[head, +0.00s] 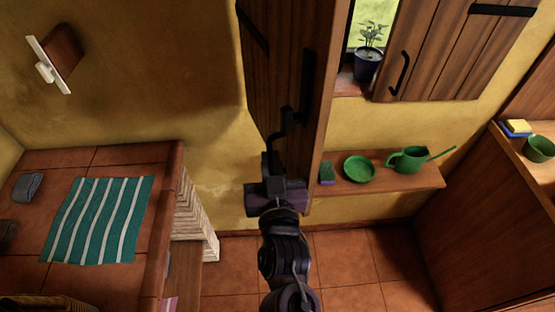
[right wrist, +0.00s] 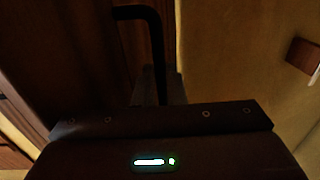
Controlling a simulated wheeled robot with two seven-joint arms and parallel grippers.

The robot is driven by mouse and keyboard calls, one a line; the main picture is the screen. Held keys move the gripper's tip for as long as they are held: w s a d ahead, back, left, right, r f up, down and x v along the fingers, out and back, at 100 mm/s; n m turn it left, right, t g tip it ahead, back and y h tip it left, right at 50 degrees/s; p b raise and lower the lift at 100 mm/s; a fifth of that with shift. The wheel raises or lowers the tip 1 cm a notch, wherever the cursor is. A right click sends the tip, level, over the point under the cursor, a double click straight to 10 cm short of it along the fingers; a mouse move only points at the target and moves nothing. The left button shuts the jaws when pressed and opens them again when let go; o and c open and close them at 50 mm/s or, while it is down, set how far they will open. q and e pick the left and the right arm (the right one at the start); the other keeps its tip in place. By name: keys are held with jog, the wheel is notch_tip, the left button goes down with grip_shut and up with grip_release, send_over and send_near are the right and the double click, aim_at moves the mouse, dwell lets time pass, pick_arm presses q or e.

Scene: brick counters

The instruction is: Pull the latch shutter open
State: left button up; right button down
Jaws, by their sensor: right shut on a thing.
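The left wooden shutter (head: 285,60) stands swung out from the wall, with its edge towards me. A black latch handle (head: 288,122) is on its lower part; the handle also shows in the right wrist view (right wrist: 155,40). My right gripper (head: 270,168) is shut on the lower part of this handle, and its body hides the fingertips in part. The right shutter (head: 440,50) has its own black handle (head: 400,73) and sits beside the window opening. My left gripper is in neither view.
A potted plant (head: 368,62) stands in the window opening. Below is a shelf (head: 390,182) with a sponge, a green bowl (head: 359,168) and a green watering can (head: 408,160). A tiled counter (head: 100,155) with a striped cloth (head: 98,220) is at left.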

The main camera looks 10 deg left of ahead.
jog(key=shift+r, duration=0.35)
jog(key=c, duration=1.7)
grip_release()
jog(key=shift+w, duration=0.15)
jog(key=shift+o, duration=1)
jog(key=shift+w+a+f, duration=0.15)
jog(key=shift+f, duration=0.05)
jog(key=shift+w+f, duration=0.1)
jog(key=shift+s, duration=0.4)
jog(key=p+v, duration=0.3)
jog(key=v, duration=0.4)
jog(key=shift+c, duration=0.4)
